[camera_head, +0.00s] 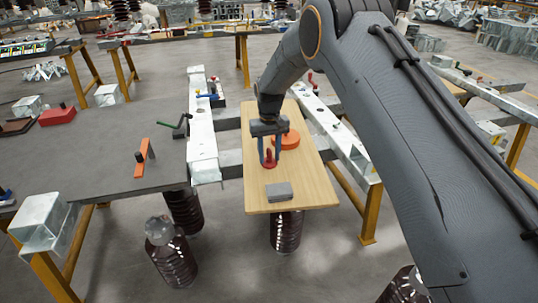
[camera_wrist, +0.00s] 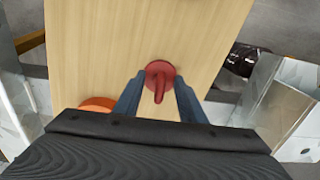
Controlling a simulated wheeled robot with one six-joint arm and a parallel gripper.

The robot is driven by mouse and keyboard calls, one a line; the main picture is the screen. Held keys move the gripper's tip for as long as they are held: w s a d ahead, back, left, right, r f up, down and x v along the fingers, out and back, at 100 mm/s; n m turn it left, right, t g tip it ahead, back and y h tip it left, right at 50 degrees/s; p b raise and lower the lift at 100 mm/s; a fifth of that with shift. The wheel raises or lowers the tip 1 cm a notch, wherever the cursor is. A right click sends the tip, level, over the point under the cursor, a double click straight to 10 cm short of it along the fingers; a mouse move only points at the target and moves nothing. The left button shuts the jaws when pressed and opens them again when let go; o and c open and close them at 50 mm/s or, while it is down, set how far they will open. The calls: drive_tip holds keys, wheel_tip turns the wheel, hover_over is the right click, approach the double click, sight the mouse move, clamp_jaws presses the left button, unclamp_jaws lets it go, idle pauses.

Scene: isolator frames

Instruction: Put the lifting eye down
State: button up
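The red lifting eye (camera_head: 269,159) has a round base and an upright loop. It is over the near half of a light wooden board (camera_head: 312,190). My gripper (camera_head: 269,163) points down with its two blue fingers on either side of the lifting eye. In the wrist view the lifting eye (camera_wrist: 160,72) sits between the fingertips (camera_wrist: 160,80), which appear to press on the sides of its round base. I cannot tell whether its underside touches the board.
An orange round part (camera_head: 289,138) lies on the board just behind my gripper; a grey block (camera_head: 279,192) lies near the front edge. White metal beams (camera_head: 202,140) flank the board. A grey table (camera_head: 100,150) is at left. Bare board lies between gripper and block.

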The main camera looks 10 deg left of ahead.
wheel_tip(320, 180, up, 12)
drive_tip(key=b, duration=0.3)
drive_tip(key=shift+r, duration=0.15)
drive_tip(key=s+d+r+m, duration=0.1)
drive_tip(key=s+d+m, duration=0.1)
drive_tip(key=s+d, duration=1)
drive_tip(key=s+d+r+m, duration=0.15)
drive_tip(key=s+d, duration=0.55)
drive_tip(key=d, duration=0.9)
drive_tip(key=s+d+f+m, duration=0.1)
drive_tip(key=s+d, duration=0.1)
drive_tip(key=s, duration=0.5)
drive_tip(key=s+d+f, duration=0.2)
drive_tip(key=s+d, duration=0.1)
drive_tip(key=s, duration=0.4)
drive_tip(key=shift+s+d+m, duration=0.15)
drive_tip(key=shift+d+m, duration=0.2)
